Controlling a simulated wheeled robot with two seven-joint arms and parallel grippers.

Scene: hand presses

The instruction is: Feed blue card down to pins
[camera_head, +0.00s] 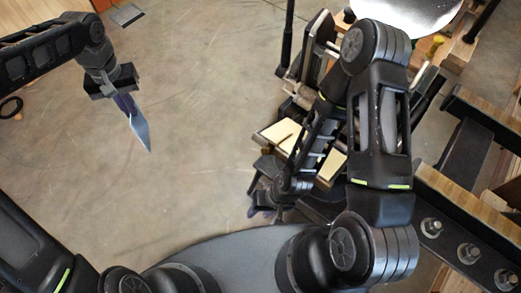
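My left gripper (122,100) is at the upper left, pointing down over the open floor, and is shut on a thin blue card (140,132). The card hangs below the fingers at a slant, narrowing to a point at its lower end. My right gripper (264,206) is low in the middle, in front of the hand press (313,50); its dark fingers are too small and crowded to tell open from shut. The press has pale cream boards (277,134) at its near side, partly hidden by my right arm. I cannot make out the pins.
Bare concrete floor (200,150) lies between my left gripper and the press. At right stands a dark frame with a wooden top and large bolts (468,253). A pale round disc (405,12) and wooden shelving are at the upper right.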

